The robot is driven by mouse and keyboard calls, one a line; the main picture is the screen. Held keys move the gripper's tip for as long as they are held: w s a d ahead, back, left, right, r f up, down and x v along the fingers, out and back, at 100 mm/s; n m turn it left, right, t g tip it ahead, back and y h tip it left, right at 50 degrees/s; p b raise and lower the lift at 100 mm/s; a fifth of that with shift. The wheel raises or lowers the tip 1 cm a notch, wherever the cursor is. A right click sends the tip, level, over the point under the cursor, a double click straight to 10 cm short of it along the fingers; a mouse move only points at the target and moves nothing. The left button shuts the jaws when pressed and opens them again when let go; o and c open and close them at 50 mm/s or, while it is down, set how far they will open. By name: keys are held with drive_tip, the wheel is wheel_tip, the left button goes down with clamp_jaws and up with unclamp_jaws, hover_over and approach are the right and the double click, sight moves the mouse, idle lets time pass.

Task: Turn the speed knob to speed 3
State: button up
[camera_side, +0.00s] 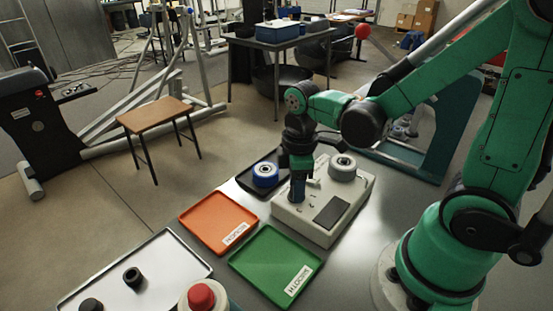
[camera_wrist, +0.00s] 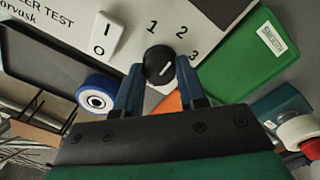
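The round black speed knob (camera_wrist: 158,62) is on the white tester panel (camera_wrist: 72,12) in the wrist view. Its white pointer mark slants up and right, roughly toward the printed 3. The numbers 1, 2 and 3 curve around its upper right. My gripper (camera_wrist: 159,68) has its two blue fingers on either side of the knob, with a small gap showing at each side. Its height over the panel is hard to tell. In the side view my gripper (camera_side: 298,190) points down at the left part of the tester box (camera_side: 315,218), hiding the knob.
A white I/O rocker switch (camera_wrist: 104,36) is left of the knob. A blue wheel (camera_side: 265,175) sits in a black tray beside the box, and a grey wheel (camera_side: 343,167) is on the box. Orange (camera_side: 205,215) and green (camera_side: 262,262) trays lie in front.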

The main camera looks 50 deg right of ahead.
clamp_jaws()
drive_tip(key=shift+m, duration=0.3)
drive_tip(key=m, duration=0.3)
drive_tip(key=shift+m, duration=2.6)
drive_tip(key=o, duration=0.6)
unclamp_jaws()
drive_tip(key=shift+o, duration=0.2)
